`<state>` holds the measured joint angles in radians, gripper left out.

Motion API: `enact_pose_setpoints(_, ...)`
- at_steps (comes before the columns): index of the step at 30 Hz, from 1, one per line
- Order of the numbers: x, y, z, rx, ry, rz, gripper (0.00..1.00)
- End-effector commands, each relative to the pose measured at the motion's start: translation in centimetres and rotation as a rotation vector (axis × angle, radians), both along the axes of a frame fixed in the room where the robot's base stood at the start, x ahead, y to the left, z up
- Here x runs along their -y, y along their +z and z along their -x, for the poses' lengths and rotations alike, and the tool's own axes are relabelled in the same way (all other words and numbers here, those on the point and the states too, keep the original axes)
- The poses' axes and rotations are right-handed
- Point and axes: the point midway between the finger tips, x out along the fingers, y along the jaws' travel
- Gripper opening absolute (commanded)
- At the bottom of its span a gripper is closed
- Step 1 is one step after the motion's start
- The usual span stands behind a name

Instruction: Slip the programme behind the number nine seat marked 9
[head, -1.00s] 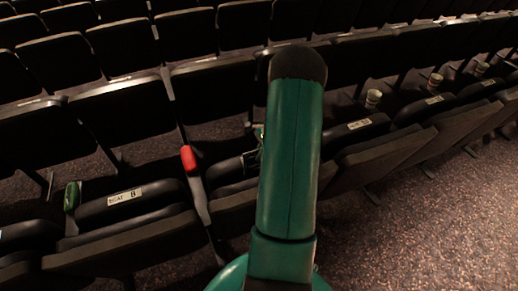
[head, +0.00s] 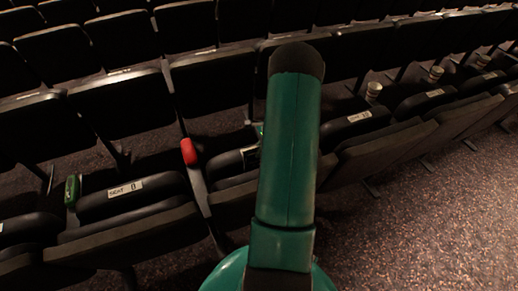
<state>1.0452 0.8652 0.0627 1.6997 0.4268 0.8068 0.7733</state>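A row of dark folding seats crosses the view. One seat carries a white label that seems to read SEAT 8 (head: 125,190), at the lower left. The seat to its right has a label (head: 250,152) partly covered by my green arm, so its number cannot be read. Another label (head: 359,117) shows right of my arm, too small to read. A small pale-green bit (head: 259,130) shows at my arm's left edge; I cannot tell whether it is gripper or programme. My gripper is otherwise hidden behind the arm, and no programme is clearly visible.
Several paper cups, one here (head: 373,91), stand along the row at right. Open speckled carpet (head: 420,235) lies at the lower right.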

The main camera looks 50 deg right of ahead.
Motion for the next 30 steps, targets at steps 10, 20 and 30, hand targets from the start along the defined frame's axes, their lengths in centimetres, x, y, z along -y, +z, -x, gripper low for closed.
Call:
enact_pose_setpoints(10, 0.0, -1.6, 0.0, -0.001, -0.001, -0.001, 0.00)
enact_pose_setpoints(20, 0.0, -2.6, 0.0, 0.000, 0.000, 0.000, 0.00)
enact_pose_setpoints(30, 0.0, -2.6, 0.0, 0.000, 0.000, 0.000, 0.30)
